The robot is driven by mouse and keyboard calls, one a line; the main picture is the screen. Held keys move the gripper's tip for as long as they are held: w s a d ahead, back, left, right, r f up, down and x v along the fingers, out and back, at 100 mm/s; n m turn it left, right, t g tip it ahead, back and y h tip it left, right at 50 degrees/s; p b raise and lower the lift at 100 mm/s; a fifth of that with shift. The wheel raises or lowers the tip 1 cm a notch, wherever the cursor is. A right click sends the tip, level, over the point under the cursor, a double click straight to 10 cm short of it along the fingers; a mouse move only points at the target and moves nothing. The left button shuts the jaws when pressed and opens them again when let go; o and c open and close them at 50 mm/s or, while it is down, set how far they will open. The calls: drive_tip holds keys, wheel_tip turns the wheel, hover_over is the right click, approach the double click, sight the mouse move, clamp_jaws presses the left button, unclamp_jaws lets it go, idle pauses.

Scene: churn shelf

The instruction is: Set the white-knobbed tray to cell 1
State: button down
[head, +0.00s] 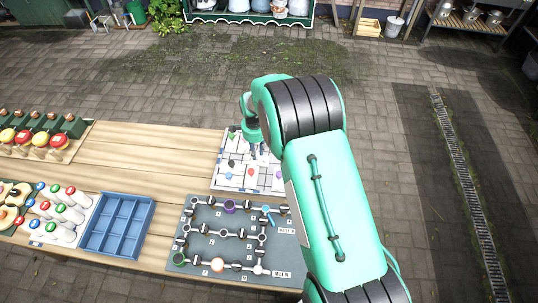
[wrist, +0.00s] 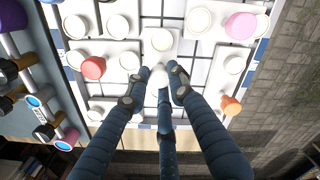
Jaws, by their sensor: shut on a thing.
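A white puzzle board (head: 222,186) with square white trays lies on the table in the head view. My gripper (head: 259,153) reaches down over the middle of it. In the wrist view my gripper (wrist: 160,78) has its dark fingers closed in around a small white knob (wrist: 160,72), shut on it. The white-knobbed tray under that knob is mostly hidden by the fingers. A red knob (wrist: 93,67) is to the left, a pink knob (wrist: 241,25) at upper right and an orange knob (wrist: 231,105) at lower right. I cannot read any cell numbers.
A grey panel (head: 205,247) with pipes and valves lies in front of the board. A blue compartment tray (head: 118,225) is to the left, beside a rack of bottles (head: 60,215). Bare table planks (head: 140,160) lie left of the board.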

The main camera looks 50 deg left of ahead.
drive_tip(key=s+a+b, duration=0.2)
drive_tip(key=s+a, duration=0.4)
drive_tip(key=shift+s+a, duration=0.35)
drive_tip(key=shift+a, duration=0.05)
drive_tip(key=shift+s+a+r, duration=0.1)
drive_tip(key=shift+s+a, duration=0.2)
drive_tip(key=c, duration=1.5)
unclamp_jaws()
drive_tip(key=shift+a, duration=0.1)
